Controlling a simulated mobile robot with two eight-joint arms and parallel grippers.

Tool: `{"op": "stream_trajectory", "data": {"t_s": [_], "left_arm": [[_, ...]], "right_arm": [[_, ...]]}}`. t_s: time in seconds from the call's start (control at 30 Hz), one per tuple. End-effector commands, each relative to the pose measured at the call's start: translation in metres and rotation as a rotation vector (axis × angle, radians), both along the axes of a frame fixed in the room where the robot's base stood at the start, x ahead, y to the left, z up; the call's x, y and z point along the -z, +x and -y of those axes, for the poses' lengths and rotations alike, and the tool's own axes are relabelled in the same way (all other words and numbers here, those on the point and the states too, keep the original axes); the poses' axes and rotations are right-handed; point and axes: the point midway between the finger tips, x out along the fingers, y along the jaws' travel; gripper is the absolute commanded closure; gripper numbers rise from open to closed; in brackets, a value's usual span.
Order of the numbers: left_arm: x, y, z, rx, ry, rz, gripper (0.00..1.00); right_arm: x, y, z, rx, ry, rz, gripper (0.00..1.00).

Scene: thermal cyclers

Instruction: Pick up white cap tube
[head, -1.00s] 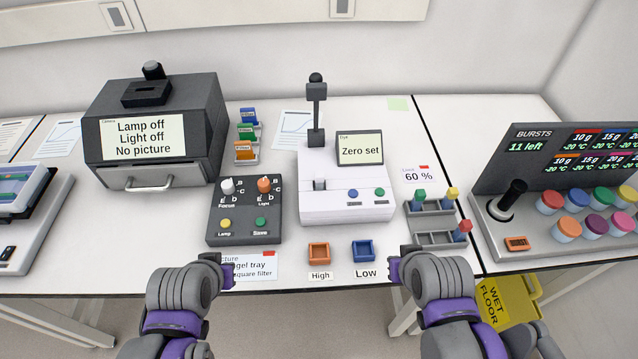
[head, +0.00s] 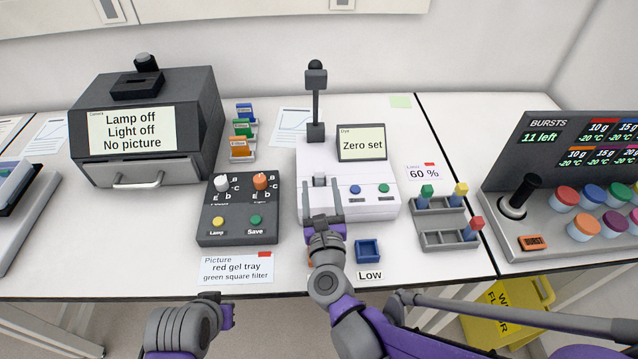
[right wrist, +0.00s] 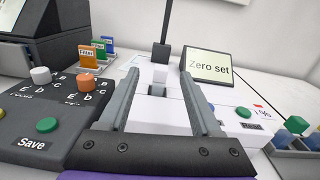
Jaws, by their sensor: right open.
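The tube with the white cap (right wrist: 160,75) stands upright in the slot of the white dye reader (head: 372,206), whose screen reads "Zero set". Only its pale top shows above the slot; the rest is hidden in the reader. My right gripper (head: 321,189) is open over the front of the reader. In the right wrist view, the cap shows between the two spread fingers (right wrist: 161,86), towards their far ends; I cannot tell whether they touch it. My left gripper (head: 227,313) is low at the table's front edge, and its jaws are not clear.
A knob box (head: 238,238) stands left of the reader, and a tall dark post (head: 316,100) behind it. A tube rack (head: 443,227) with coloured caps stands to the right. A blue tray (head: 368,250) is in front; the orange tray is mostly hidden behind my right arm.

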Motion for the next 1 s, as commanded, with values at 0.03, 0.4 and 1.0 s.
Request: {"op": "stream_trajectory", "data": {"t_s": [0.03, 0.4, 1.0], "left_arm": [[0.001, 0.000, 0.000, 0.000, 0.000, -0.001, 1.00], [-0.007, 0.002, 0.000, 0.000, 0.000, 0.004, 1.00], [-0.020, 0.007, 0.000, 0.000, 0.000, 0.013, 1.00]], "right_arm": [[0.004, 0.001, 0.000, 0.012, 0.037, -0.003, 0.35], [0.004, 0.051, 0.001, 0.024, 0.066, -0.004, 0.35], [0.011, 0.109, 0.000, 0.023, 0.064, -0.004, 0.35]]}}
